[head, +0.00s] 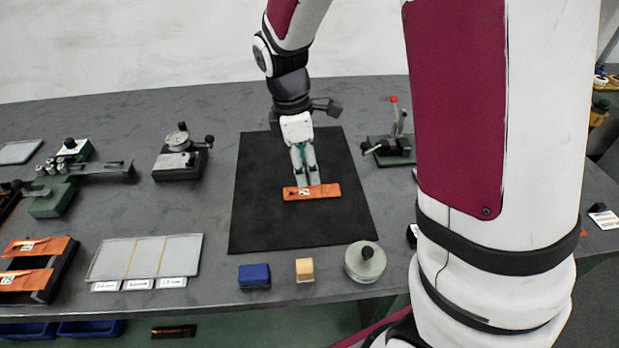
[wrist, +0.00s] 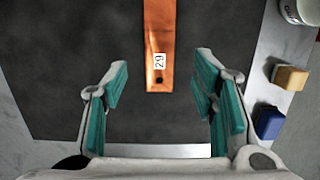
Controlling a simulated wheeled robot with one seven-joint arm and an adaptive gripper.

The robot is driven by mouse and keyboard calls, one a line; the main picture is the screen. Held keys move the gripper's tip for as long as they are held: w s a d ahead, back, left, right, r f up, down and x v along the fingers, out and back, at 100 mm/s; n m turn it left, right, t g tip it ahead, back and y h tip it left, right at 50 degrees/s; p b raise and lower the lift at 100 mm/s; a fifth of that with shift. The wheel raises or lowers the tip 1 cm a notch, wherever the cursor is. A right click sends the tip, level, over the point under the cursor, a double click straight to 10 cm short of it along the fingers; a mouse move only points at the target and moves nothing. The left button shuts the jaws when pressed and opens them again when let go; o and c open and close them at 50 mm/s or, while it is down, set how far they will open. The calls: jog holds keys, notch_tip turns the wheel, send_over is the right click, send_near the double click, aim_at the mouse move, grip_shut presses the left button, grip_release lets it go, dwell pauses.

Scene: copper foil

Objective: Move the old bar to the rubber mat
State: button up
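A flat orange copper bar (head: 325,191) with a white number label and a small hole lies on the black rubber mat (head: 270,230). In the wrist view the bar (wrist: 159,35) runs from the top edge down to the middle, over the dark mat (wrist: 70,60). My gripper (head: 308,183) is over the mat at the bar. In the wrist view its teal-padded fingers (wrist: 161,78) are spread wide, with clear gaps on both sides of the bar's end, and hold nothing. I cannot tell the exact height of the fingertips above the bar.
A blue block (head: 254,276), a tan block (head: 304,269) and a round grey weight with a knob (head: 365,262) stand along the front edge. More orange bars (head: 25,281) lie on a dark rack at left, beside a sectioned tray (head: 145,256). A dial gauge (head: 180,160) and a red-knobbed clamp (head: 395,145) flank the mat.

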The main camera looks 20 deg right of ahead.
jog(key=s+r+m+t+y, duration=0.1)
jog(key=s+r+m+t, duration=0.1)
jog(key=s+r+m, duration=1)
jog(key=s, duration=0.5)
jog(key=s+a+r+m+t, duration=0.1)
jog(key=s+r+m, duration=0.1)
jog(key=s, duration=0.5)
jog(key=shift+s+m+y, duration=0.2)
jog(key=shift+m+y, duration=0.1)
jog(key=shift+y, duration=0.1)
jog(key=shift+a+r+t, duration=0.1)
jog(key=shift+r+t, duration=0.05)
jog(key=shift+t, duration=0.15)
